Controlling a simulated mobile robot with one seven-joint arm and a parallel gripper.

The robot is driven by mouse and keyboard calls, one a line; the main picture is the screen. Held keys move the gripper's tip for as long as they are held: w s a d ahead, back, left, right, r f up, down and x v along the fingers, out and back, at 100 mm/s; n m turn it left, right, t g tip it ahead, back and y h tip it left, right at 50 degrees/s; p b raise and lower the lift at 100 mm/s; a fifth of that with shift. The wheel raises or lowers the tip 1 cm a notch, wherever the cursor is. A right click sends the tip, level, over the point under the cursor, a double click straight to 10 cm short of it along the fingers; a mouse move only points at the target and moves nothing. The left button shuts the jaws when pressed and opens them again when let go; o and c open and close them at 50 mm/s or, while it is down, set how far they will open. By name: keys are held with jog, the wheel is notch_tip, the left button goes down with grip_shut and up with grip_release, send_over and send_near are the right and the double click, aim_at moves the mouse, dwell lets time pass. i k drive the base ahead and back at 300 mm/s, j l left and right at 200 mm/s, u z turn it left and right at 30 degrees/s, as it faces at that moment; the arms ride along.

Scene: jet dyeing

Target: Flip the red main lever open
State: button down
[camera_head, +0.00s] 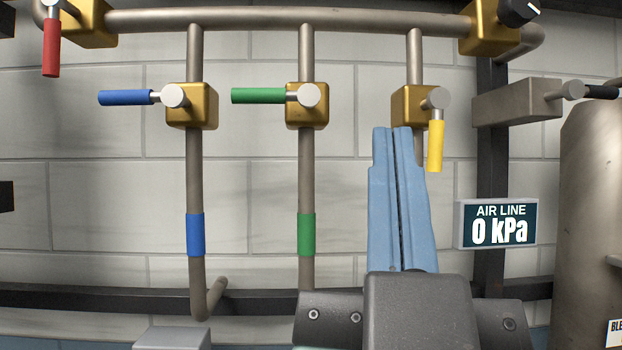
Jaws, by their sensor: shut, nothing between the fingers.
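The red main lever (50,47) is at the top left, on a brass valve body (88,22) at the left end of the top pipe. Its red grip hangs straight down. My gripper (392,130) points up in the lower middle, right of centre, with its two blue fingers together and nothing between them. It is well to the right of and below the red lever, overlapping the view of the yellow lever's pipe.
The blue lever (126,97) and green lever (258,95) lie horizontal, pointing left. The yellow lever (435,146) hangs down just right of my fingertips. A sign (499,223) reads "AIR LINE 0 kPa". A black knob (519,11) is at top right, above a grey tank (592,200).

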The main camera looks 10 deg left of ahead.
aim_at(52, 26)
jog(key=j+u, duration=0.1)
jog(key=u, duration=1.1)
